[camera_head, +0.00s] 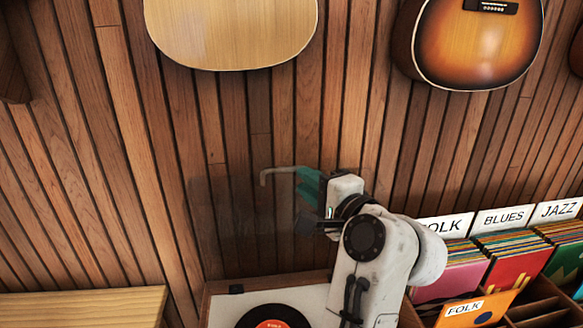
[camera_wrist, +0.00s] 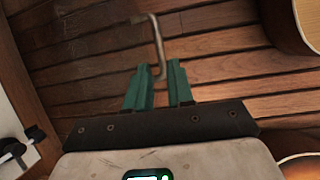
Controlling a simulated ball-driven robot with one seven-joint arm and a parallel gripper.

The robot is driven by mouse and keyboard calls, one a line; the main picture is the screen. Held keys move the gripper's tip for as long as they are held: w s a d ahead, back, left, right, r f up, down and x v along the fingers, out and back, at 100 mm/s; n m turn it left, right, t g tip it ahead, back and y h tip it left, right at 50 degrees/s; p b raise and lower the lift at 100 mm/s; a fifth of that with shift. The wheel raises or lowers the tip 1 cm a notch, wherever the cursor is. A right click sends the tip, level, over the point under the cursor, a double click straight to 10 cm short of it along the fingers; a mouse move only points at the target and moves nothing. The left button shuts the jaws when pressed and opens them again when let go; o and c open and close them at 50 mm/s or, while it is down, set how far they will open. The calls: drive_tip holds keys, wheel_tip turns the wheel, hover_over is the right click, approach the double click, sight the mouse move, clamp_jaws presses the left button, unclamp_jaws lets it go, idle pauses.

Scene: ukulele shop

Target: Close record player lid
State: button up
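The record player (camera_head: 311,296) stands low in the head view, with a black record with an orange label (camera_head: 273,317) on it. Its clear, smoky lid (camera_head: 235,215) stands raised behind it, in front of the wood wall. A thin bent grey rod (camera_head: 275,171), seemingly the lid's handle, shows near the lid's top. My gripper (camera_head: 308,186) with green fingers is at the rod's right end. In the wrist view the rod (camera_wrist: 157,45) reaches down between the two fingertips of my gripper (camera_wrist: 160,75). The fingers are apart, with a narrow gap; contact with the rod is unclear.
Record bins labelled FOLK, BLUES and JAZZ (camera_head: 503,250) stand right of my arm. Guitars (camera_head: 232,30) hang on the wall above, one sunburst (camera_head: 478,45). A pale wooden surface (camera_head: 80,308) lies at lower left. The wall is close behind the lid.

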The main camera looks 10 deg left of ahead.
sight(290, 171)
drive_tip(key=shift+p+x, duration=0.5)
drive_tip(key=shift+x, duration=2.5)
drive_tip(key=shift+c, duration=0.4)
clamp_jaws()
drive_tip(key=shift+f, duration=0.1)
